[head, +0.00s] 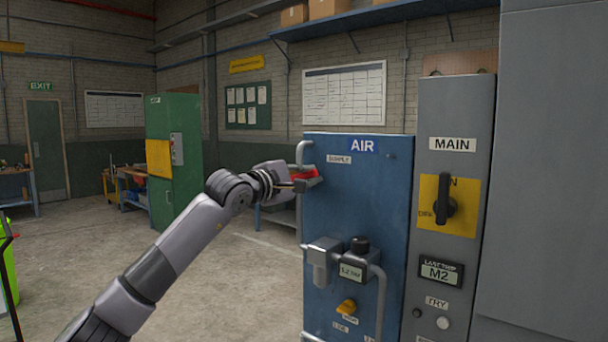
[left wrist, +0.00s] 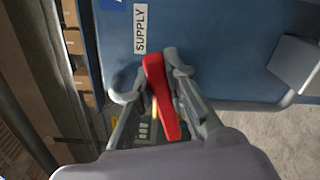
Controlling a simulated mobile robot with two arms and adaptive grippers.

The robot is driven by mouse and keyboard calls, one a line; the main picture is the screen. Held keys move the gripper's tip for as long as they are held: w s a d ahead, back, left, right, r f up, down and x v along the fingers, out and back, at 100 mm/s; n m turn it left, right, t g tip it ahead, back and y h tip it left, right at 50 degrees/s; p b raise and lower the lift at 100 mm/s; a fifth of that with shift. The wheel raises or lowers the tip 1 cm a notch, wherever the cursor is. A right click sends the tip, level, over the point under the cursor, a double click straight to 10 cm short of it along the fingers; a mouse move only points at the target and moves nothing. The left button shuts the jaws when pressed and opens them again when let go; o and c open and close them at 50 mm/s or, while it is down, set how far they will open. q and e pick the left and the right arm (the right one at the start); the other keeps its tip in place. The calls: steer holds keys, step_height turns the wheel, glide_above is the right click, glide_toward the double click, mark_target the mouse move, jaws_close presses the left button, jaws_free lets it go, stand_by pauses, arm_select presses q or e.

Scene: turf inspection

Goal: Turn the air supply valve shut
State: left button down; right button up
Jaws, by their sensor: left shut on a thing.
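The red air supply valve handle (head: 310,172) is at the upper left of the blue AIR panel (head: 375,210), just below the SUPPLY label (head: 339,159). In the head view it lies roughly level, beside the grey vertical pipe at the panel's left edge. My left gripper (head: 297,183) reaches it from the left and is shut on it. In the left wrist view the red handle (left wrist: 160,95) sits between the two fingers of my left gripper (left wrist: 160,80), near the SUPPLY label (left wrist: 139,28). The fingers and wrist hide part of the valve body. My right gripper is not in view.
The grey MAIN cabinet (head: 452,100) with a black rotary switch (head: 444,202) stands to the right. The floor (head: 240,270) left of the panel is open.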

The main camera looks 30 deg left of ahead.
arm_select(q)
steer(key=shift+d+f+m+b, duration=0.1)
steer(key=shift+f+m+b, duration=0.15)
steer(key=shift+f+m, duration=0.45)
steer(key=shift+d+f+m+b, duration=0.1)
steer(key=shift+f+m+b, duration=0.2)
steer(key=shift+m, duration=0.7)
steer(key=shift+f, duration=0.1)
steer(key=c, duration=1.6)
jaws_free()
steer(key=shift+o, duration=0.2)
steer(key=shift+s, duration=0.15)
steer(key=s+a, duration=0.1)
steer(key=s, duration=1)
steer(key=shift+s, duration=0.4)
